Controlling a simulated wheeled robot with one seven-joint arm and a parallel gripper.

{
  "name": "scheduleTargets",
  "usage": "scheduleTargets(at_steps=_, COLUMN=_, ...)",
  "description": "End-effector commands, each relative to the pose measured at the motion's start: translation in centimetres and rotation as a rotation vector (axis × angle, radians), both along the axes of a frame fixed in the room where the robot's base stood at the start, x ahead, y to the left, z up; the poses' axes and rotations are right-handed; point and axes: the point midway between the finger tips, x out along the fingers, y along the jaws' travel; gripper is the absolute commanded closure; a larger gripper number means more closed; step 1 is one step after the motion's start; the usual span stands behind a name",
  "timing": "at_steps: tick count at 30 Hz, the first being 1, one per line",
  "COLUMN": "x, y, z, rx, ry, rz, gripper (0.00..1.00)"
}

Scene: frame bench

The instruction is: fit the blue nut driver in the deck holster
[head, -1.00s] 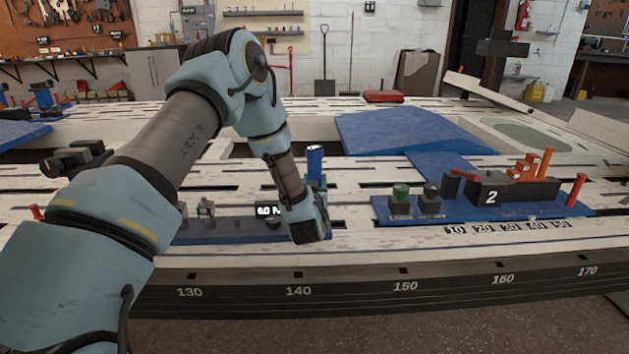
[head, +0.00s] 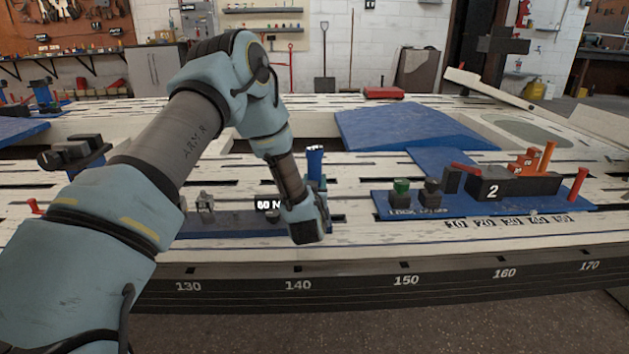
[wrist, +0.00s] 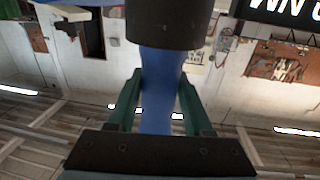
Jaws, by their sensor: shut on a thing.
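The blue nut driver (head: 315,162) stands upright in the head view, with its blue handle showing just behind my wrist. My gripper (wrist: 160,103) is shut on the blue handle (wrist: 160,75) in the wrist view, with a green finger on each side. A wide dark cylinder (wrist: 168,22) meets the handle's end at the top of the wrist view; I cannot tell whether it is part of the driver or of a holster. In the head view my fingers and the driver's lower end are hidden by my wrist. The deck holster cannot be made out clearly.
A blue panel (head: 225,225) with small grey fittings lies left of my wrist. Another blue panel (head: 455,209) at right carries a green knob (head: 401,187), a black block marked 2 (head: 515,186) and orange pegs. White slotted deck lies between the panels. A blue sloped sheet (head: 420,127) lies behind.

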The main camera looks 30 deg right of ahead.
Motion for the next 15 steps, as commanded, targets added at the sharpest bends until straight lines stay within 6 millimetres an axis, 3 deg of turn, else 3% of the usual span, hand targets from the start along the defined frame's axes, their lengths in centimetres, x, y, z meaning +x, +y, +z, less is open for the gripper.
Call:
scheduleTargets(at_steps=2, x=0.05, y=-0.05, z=-0.03, rx=-0.003, ry=-0.004, rz=0.000, gripper=1.00)
scheduleTargets(at_steps=3, x=0.05, y=-0.05, z=0.09, rx=-0.003, ry=-0.004, rz=0.000, gripper=0.45)
scheduleTargets(at_steps=11, x=0.02, y=-0.02, z=-0.02, rx=-0.001, ry=-0.002, rz=0.000, gripper=0.16)
scheduleTargets(at_steps=15, x=0.02, y=-0.01, z=-0.06, rx=-0.001, ry=-0.001, rz=0.000, gripper=0.14)
